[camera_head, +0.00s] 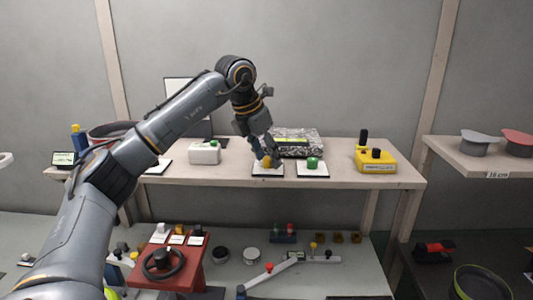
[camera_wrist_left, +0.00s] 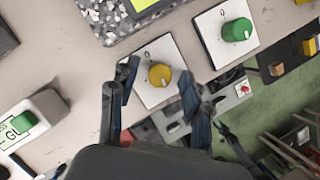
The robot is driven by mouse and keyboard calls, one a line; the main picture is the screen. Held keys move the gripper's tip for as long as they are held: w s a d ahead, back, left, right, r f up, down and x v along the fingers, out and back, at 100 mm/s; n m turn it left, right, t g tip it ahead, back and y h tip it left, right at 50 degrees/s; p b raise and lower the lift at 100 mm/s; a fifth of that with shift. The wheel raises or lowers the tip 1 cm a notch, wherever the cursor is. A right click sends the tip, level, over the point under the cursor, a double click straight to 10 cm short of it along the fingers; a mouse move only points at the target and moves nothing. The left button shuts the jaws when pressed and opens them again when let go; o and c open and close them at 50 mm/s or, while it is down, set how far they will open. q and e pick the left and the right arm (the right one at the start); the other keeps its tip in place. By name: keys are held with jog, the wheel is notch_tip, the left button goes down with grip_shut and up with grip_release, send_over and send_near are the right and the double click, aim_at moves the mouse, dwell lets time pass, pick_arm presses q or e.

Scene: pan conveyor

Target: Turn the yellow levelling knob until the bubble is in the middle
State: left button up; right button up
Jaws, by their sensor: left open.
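The yellow levelling knob (camera_head: 267,162) stands on a white plate on the shelf. It also shows in the left wrist view (camera_wrist_left: 159,75), with a pale pointer mark on its lower edge. My left gripper (camera_head: 263,154) is open at the knob. In the left wrist view its two fingers (camera_wrist_left: 157,82) are on either side of the knob, apart from it, with gaps visible. Behind the plate is a speckled grey block (camera_head: 308,149) with a yellow-green window (camera_head: 291,139), perhaps the level. The window is cut off in the wrist view, and I cannot make out a bubble. My right gripper is not in view.
A green knob (camera_head: 312,162) on another white plate stands just right of the yellow one. A white box with a green button (camera_head: 205,154) is to the left, a yellow control box (camera_head: 375,161) to the right. The shelf's front edge (camera_head: 300,182) is close.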

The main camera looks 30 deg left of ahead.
pick_arm(q)
jog(key=shift+c, duration=1.1)
grip_shut()
jog(key=shift+d+n+y, duration=0.1)
jog(key=shift+n+y, duration=0.6)
jog(key=shift+n, duration=0.9)
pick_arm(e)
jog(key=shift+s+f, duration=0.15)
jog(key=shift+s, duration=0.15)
pick_arm(q)
jog(key=shift+o, duration=1.1)
grip_release()
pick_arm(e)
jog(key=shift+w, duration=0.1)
pick_arm(q)
jog(key=v, duration=1.2)
